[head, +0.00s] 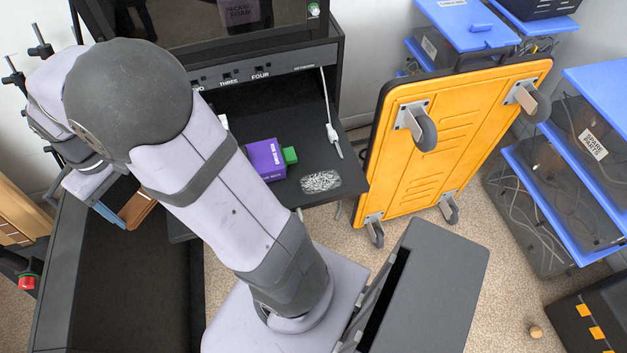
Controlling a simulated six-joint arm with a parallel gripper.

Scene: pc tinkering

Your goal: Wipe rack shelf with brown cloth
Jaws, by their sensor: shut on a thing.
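The black rack shelf (290,195) sticks out from the rack at the centre. A white speckled patch (321,182) lies near its front right corner. The brown cloth (138,208) is at the end of my arm, left of the shelf and above a dark open bin. My gripper (124,215) is shut on the cloth. It is partly hidden behind my arm, so only a bit of the cloth and a finger show.
A white cable (331,130) hangs down onto the shelf's right side. A yellow trolley (455,135) leans upright to the right. The dark bin (50,290) stands at the lower left. Blue-lidded crates (600,90) stand at the right. My arm hides the shelf's left part.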

